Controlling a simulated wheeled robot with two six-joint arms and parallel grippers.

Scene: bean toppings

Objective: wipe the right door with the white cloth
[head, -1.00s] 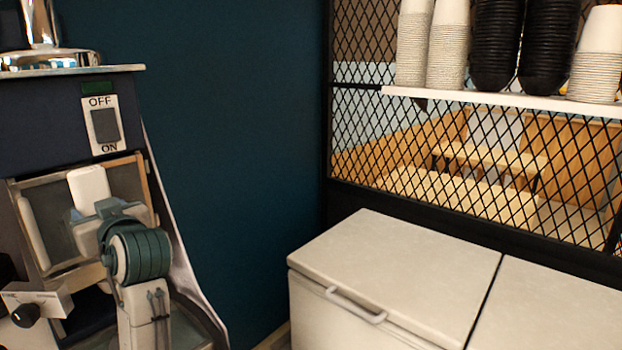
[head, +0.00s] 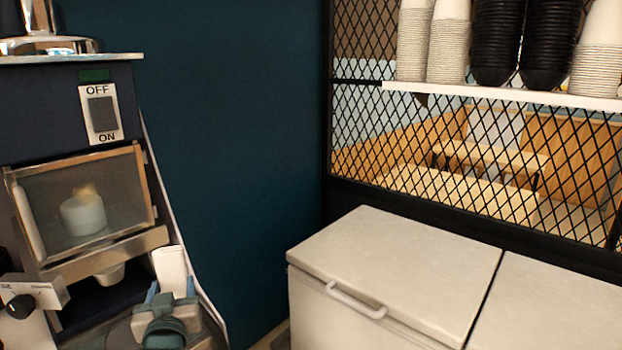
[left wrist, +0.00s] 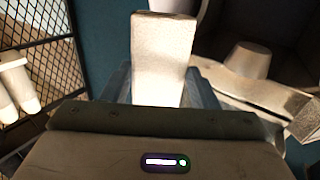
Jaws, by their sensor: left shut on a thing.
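A clear door panel in a metal frame (head: 148,180) is on the front of the dark machine at the left of the head view. A pale cylindrical shape shows behind the panel. My left gripper (head: 170,298) is below and to the right of this door, apart from it. It is shut on the white cloth (head: 171,264), a flat pale block that stands up from the fingers. The cloth also shows in the left wrist view (left wrist: 163,55), between the fingers. My right gripper is not in view.
An OFF/ON switch (head: 101,112) is above the door. A black knob (head: 20,306) is at the lower left. A white chest freezer (head: 400,260) stands at the right. Stacked cups sit on a white shelf (head: 500,96) before a black mesh.

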